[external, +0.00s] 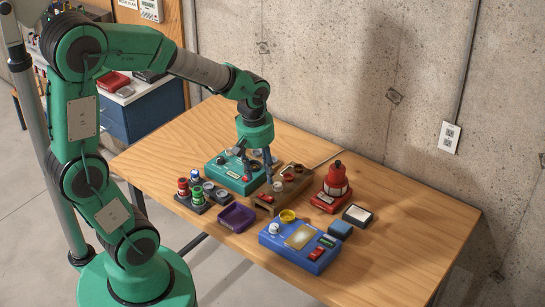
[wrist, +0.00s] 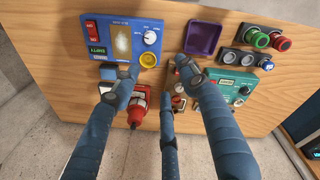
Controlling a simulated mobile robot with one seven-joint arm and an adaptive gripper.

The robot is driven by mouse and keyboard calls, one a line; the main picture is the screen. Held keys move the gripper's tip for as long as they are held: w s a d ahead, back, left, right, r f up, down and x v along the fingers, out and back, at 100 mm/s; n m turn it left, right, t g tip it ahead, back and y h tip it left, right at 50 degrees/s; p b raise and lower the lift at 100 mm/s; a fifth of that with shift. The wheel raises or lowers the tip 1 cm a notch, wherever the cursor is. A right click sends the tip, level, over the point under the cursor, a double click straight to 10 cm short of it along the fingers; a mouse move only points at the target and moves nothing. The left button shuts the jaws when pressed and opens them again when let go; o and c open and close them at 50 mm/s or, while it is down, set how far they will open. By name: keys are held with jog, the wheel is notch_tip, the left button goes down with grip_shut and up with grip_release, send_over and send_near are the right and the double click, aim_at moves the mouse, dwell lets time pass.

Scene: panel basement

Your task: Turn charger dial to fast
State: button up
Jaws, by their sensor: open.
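No readable label says which device is the charger. A teal box (external: 222,172) with a display and a dark dial stands at the back left of the table; its dial (wrist: 244,90) shows in the wrist view. A blue panel (external: 270,241) at the front has a white dial (external: 274,229), a yellow round part (external: 288,216), a pale screen and red and green parts. My gripper (external: 262,172) points down over the teal box and the brown stand. In the wrist view its fingers (wrist: 160,78) are spread and empty, apart from both dials. The dial markings are too small to read.
A brown stand (external: 266,207) with small parts sits beside the teal box. A red device (external: 335,184) stands behind right. A purple tray (external: 237,217) and a rack of coloured knobs (external: 204,195) are at left. The table's right side is clear.

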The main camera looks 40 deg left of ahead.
aim_at(274, 225)
jog(key=w+d+f+n+g, duration=0.1)
jog(key=d+f+n, duration=0.2)
jog(key=f, duration=0.4)
jog(key=shift+w+d+p, duration=0.2)
jog(key=shift+w+p, duration=0.1)
jog(key=shift+w, duration=0.1)
jog(key=shift+f, duration=0.15)
notch_tip(274, 225, down, 14)
jog(key=shift+r+b, duration=0.2)
jog(key=shift+b, duration=0.85)
grip_shut()
